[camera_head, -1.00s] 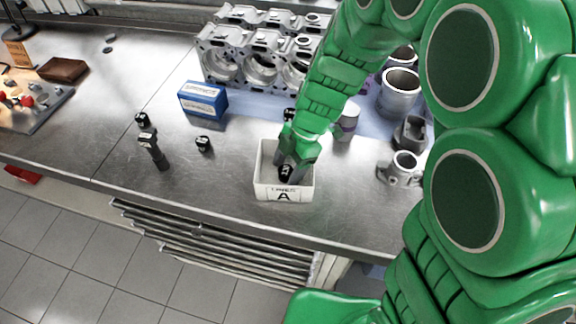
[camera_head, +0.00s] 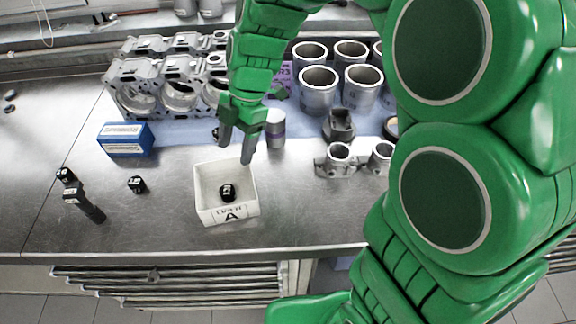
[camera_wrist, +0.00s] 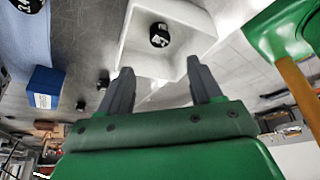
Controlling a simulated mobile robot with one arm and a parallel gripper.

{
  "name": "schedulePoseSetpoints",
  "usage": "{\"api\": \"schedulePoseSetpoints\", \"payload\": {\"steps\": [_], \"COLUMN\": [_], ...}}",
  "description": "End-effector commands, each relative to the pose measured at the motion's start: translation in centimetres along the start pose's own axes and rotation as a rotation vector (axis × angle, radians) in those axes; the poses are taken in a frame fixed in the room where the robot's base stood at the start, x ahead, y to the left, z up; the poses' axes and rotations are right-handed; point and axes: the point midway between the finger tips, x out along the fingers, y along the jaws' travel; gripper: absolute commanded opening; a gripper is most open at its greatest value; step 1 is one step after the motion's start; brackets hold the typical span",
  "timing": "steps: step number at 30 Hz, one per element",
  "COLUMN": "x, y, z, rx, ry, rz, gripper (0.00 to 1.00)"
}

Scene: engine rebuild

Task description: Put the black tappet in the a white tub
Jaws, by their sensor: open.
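The white tub (camera_head: 208,213), marked with an A label, stands on the metal bench near its front edge. A black tappet (camera_head: 227,193) with white marking lies inside the tub, on its floor. In the wrist view the tappet (camera_wrist: 159,35) sits inside the tub (camera_wrist: 187,18), beyond my fingertips. My gripper (camera_head: 236,150) is open and empty, above the tub's back rim and apart from the tappet. In the wrist view my two fingers (camera_wrist: 163,78) are spread with nothing between them.
A blue box (camera_head: 126,139), engine blocks (camera_head: 170,85), grey cylinders (camera_head: 318,90) and a bracket (camera_head: 338,160) stand behind and right.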

Motion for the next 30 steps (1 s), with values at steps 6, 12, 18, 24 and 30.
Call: {"api": "schedulePoseSetpoints", "payload": {"steps": [6,12,18,24,30], "x": [-0.2,-1.7,-3.3,-4.5,-5.1], "y": [-0.4,-3.9,-9.2,-14.5,-19.8], "z": [0.0,0.5,0.9,1.2,1.1], "rx": [0.026,0.271,0.655,1.044,1.438], "ry": [-0.004,-0.038,-0.090,-0.143,-0.190], "rz": [-0.001,0.003,0.015,0.045,0.096], "gripper": [0.65,0.65,0.65,0.65,0.65]}}
